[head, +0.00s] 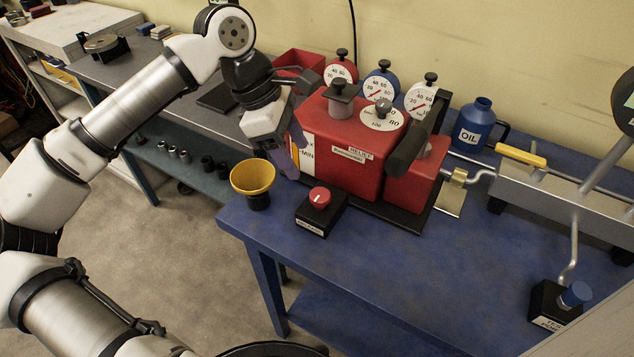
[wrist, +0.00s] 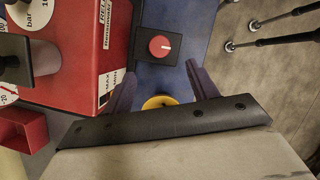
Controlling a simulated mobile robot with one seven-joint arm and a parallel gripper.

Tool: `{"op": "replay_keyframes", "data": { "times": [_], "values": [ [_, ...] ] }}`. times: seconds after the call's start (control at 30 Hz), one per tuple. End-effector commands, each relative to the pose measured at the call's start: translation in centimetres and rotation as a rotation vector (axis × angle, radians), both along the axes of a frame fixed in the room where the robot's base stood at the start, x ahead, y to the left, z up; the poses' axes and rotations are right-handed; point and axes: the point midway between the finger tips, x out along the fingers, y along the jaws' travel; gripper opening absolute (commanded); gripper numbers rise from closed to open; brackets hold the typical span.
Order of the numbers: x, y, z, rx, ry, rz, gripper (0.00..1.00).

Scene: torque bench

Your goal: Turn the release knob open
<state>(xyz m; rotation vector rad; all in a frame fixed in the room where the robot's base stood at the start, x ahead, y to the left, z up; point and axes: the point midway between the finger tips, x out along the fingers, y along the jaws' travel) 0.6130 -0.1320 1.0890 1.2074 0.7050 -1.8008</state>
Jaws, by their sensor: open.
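The release knob (head: 320,197) is round and red with a white pointer line, on a small black box (head: 321,219) with a white label on its front. The box sits near the front left edge of the blue bench. In the wrist view the knob (wrist: 159,46) shows beyond my fingertips, its pointer toward the right. My gripper (head: 290,158) is open and empty, above and behind the knob, beside the red tank. In the wrist view my two dark fingers (wrist: 160,82) stand apart, with the knob roughly in line with the gap between them. Nothing touches the knob.
The red tank (head: 340,150) stands close to the right of my gripper. A yellow funnel (head: 253,178) stands at the bench corner, left of the knob. A black-gripped lever (head: 408,145) rises farther right. The bench (head: 420,270) is clear in front.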

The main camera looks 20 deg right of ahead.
Motion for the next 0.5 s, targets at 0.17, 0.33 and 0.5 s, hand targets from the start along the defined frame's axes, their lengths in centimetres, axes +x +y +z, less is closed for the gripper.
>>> {"op": "replay_keyframes", "data": {
  "times": [0.17, 0.33, 0.5],
  "values": [
    [-0.9, -1.4, -3.3, -0.003, 0.005, -0.002, 0.58],
    [-1.5, -2.5, -6.4, -0.004, 0.004, -0.002, 0.58],
    [-1.9, -3.2, -8.5, -0.004, 0.003, -0.001, 0.58]
  ]
}}
